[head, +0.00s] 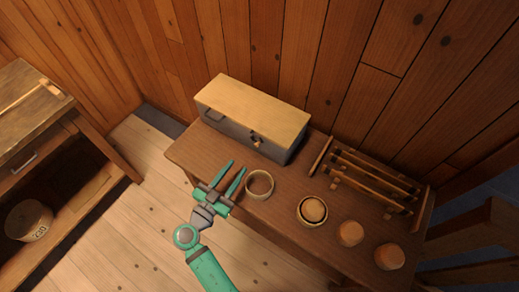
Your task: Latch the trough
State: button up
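The trough (228,124) is a long grey box at the back of the wooden table, against the plank wall. Its pale wooden lid (252,105) lies down over the top. A small latch (257,140) with dark metal and a lighter knob sits on the front face, right of the middle; I cannot tell whether it is fastened. My green gripper (236,167) is open and empty, over the table's front edge. Its two fingers point toward the trough and are apart from it.
A pale ring-shaped bowl (259,196) stands just right of my gripper. Further right are a round container (312,221), two round wooden pieces (350,233) (390,256) and a wooden rack (372,178). A workbench (48,118) stands at the left.

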aim_at(255, 146)
jog(key=shift+m+h, duration=0.5)
jog(key=shift+m, duration=0.1)
jog(key=x, duration=1)
jog(key=shift+s+d+r, duration=0.15)
jog(key=shift+d+r, duration=0.15)
grip_shut()
